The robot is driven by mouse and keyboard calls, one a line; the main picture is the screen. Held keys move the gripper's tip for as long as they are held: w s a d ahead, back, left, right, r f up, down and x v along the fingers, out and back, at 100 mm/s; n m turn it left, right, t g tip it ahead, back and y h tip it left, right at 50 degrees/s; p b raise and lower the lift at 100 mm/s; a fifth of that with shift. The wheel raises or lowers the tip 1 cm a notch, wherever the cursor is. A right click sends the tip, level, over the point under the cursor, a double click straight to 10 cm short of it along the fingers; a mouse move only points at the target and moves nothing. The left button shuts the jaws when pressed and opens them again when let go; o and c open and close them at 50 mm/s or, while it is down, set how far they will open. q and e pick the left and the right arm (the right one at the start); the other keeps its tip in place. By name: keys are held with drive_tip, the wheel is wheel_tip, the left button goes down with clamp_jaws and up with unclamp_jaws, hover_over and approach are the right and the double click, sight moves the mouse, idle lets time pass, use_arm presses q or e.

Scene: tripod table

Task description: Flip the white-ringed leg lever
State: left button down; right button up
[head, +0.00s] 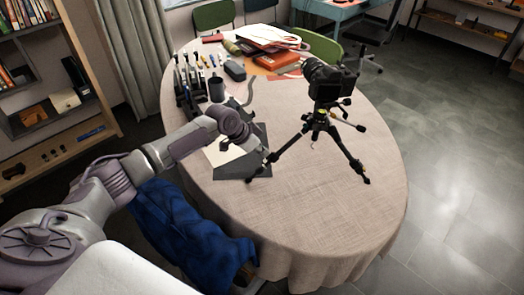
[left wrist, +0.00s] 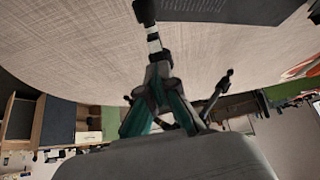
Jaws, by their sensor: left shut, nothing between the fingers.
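A black tripod (head: 318,124) stands on the oval table with a black camera (head: 330,80) on top. In the left wrist view, a dark tripod leg (left wrist: 144,11) carries a white ring (left wrist: 153,37) just beyond my fingertips. My left gripper (head: 259,146) is at the tripod's left leg in the head view. In the left wrist view its fingers (left wrist: 158,76) are closed together and empty, with the tips very near the leg below the ring. I cannot tell whether they touch it. The lever itself is not clear, hidden by or blending with the fingers. My right gripper is out of view.
The table (head: 330,215) has free cloth at the front and right. A dark flat board (head: 232,166) lies under my left gripper. Pens, a dark cup (head: 216,90), a grey case (head: 235,71) and papers (head: 268,37) crowd the back.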

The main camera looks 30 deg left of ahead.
use_arm(q)
drive_tip(key=shift+w+d+r+p, duration=0.35)
drive_tip(key=shift+w+r+p, duration=0.15)
drive_tip(key=shift+r, duration=0.1)
idle(0.9)
drive_tip(key=c, duration=1.6)
unclamp_jaws()
drive_tip(key=shift+c, duration=0.2)
drive_tip(key=p+v, duration=0.6)
